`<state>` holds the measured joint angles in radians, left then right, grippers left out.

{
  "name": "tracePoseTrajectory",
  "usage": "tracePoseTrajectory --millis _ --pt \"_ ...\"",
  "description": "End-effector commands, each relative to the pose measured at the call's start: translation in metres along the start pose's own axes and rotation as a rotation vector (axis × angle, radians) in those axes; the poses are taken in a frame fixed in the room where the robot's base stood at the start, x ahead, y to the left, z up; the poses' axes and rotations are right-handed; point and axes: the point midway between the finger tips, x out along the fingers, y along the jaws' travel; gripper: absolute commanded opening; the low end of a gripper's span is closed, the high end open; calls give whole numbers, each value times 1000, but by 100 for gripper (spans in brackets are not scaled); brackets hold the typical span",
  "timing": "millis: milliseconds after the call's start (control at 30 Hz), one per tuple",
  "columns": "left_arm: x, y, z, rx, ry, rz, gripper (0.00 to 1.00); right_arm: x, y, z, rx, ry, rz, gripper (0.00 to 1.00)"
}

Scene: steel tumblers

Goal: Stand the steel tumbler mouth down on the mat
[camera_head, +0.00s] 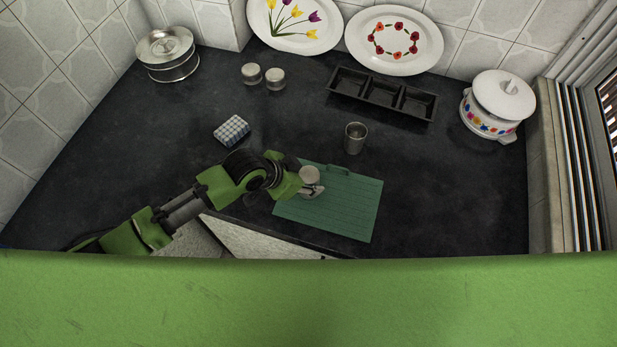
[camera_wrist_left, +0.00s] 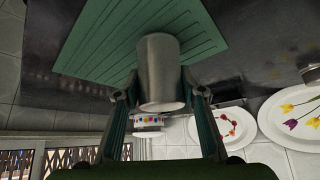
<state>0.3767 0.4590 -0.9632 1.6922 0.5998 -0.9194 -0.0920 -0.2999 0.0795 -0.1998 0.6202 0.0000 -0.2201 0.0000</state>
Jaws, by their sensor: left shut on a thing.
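The green ribbed mat (camera_head: 345,205) lies on the dark counter near the front, and it also shows in the left wrist view (camera_wrist_left: 100,48). My left gripper (camera_head: 313,189) is over the mat's left part, shut on a steel tumbler (camera_head: 309,174). In the left wrist view the tumbler (camera_wrist_left: 160,72) sits between both fingers (camera_wrist_left: 162,97). Its pale closed base faces up in the head view, so its mouth points down towards the mat. I cannot tell whether its rim touches the mat. My right gripper is not in view.
Another steel tumbler (camera_head: 355,139) stands mouth up just behind the mat. A checked sponge-like block (camera_head: 231,130) lies to the left. Two small tumblers or cups (camera_head: 251,73), a black three-part tray (camera_head: 382,93) and a flowered pot (camera_head: 497,106) stand farther back. The counter right of the mat is clear.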

Motion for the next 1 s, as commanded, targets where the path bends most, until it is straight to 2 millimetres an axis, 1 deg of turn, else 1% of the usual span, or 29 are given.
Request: tracePoseTrajectory --millis 267,667,833,867,900,1000 --pt "1 0 1 0 0 0 5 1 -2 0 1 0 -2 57" --pt "9 0 7 0 0 0 5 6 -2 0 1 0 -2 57" --pt "9 0 6 0 0 0 5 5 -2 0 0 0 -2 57" --pt "9 0 6 0 0 0 45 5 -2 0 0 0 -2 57" --pt "9 0 6 0 0 0 55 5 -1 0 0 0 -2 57" --pt "9 0 6 0 0 0 56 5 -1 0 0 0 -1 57"
